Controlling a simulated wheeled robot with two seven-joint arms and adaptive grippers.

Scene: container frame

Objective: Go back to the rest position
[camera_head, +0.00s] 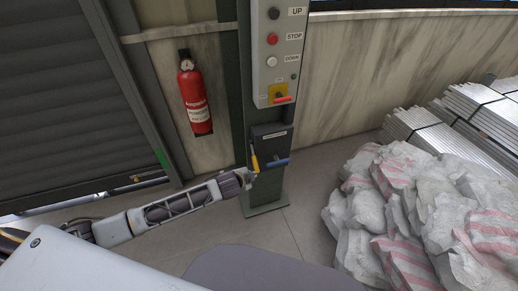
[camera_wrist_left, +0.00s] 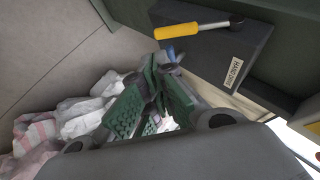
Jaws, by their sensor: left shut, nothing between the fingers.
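My left arm reaches in from the left in the head view. Its gripper (camera_head: 250,177) is close to the dark box (camera_head: 268,140) on the post, just below and left of it. In the left wrist view the gripper (camera_wrist_left: 150,100), with green ribbed finger pads, is shut and empty. The yellow handle (camera_wrist_left: 190,29) lies on the dark box (camera_wrist_left: 215,65) beyond the fingers; the handle also shows in the head view (camera_head: 254,163). Whether the fingertips touch the box, I cannot tell. My right gripper is not in view.
A control panel (camera_head: 268,84) with UP, STOP and DOWN buttons sits on the post above. A red fire extinguisher (camera_head: 195,95) hangs to the left, beside a dark shutter (camera_head: 65,95). White sacks (camera_head: 410,215) and metal bars (camera_head: 440,137) fill the right. Floor (camera_head: 312,185) around the post is clear.

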